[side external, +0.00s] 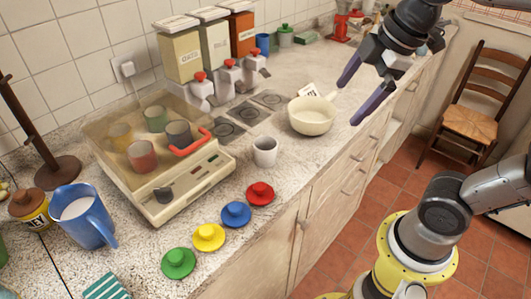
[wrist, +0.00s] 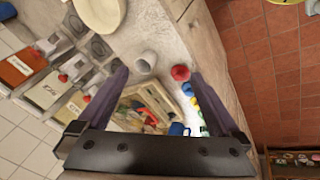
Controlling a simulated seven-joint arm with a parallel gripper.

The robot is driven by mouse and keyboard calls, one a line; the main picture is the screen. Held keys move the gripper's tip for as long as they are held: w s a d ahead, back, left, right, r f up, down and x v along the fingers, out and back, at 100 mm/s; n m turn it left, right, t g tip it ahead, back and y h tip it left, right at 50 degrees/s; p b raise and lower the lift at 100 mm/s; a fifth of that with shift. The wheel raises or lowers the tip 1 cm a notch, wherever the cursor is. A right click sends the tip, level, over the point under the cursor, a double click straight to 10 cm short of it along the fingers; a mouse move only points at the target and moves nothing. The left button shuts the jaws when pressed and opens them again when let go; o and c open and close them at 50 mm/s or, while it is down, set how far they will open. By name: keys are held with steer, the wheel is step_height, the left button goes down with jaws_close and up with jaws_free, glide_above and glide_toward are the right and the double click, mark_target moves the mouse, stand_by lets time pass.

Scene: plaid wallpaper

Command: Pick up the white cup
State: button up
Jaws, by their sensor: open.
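My gripper (side external: 347,104) is open and empty. In the side view it hangs above the counter's front edge, right of the cream pan and up and to the right of the cup. Its two dark purple fingers are spread apart in the wrist view (wrist: 158,73). Nothing touches the cup.
A cream pan (side external: 311,116) sits behind and right of the cup. The machine (side external: 185,183) with coloured cups under its lid is left. Red (side external: 260,193), blue (side external: 236,214), yellow (side external: 208,236) and green (side external: 178,262) pieces line the front edge. A blue pitcher (side external: 85,218) stands far left.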

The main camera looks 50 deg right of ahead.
steer(key=w+a+n+g, duration=0.1)
steer(key=w+n, duration=0.3)
steer(key=w, duration=0.3)
steer(key=n+g, duration=0.3)
steer(key=n, duration=0.1)
glide_above(265, 147)
steer(key=s+a, duration=0.2)
step_height(265, 147, down, 6)
steer(key=shift+g, duration=0.3)
step_height(265, 147, down, 10)
steer(key=shift+w+f, duration=0.1)
steer(key=shift+d+f, duration=0.1)
steer(key=shift+f, duration=2.7)
steer(key=shift+c, duration=0.3)
steer(key=c, duration=1.3)
steer(key=shift+r, duration=0.1)
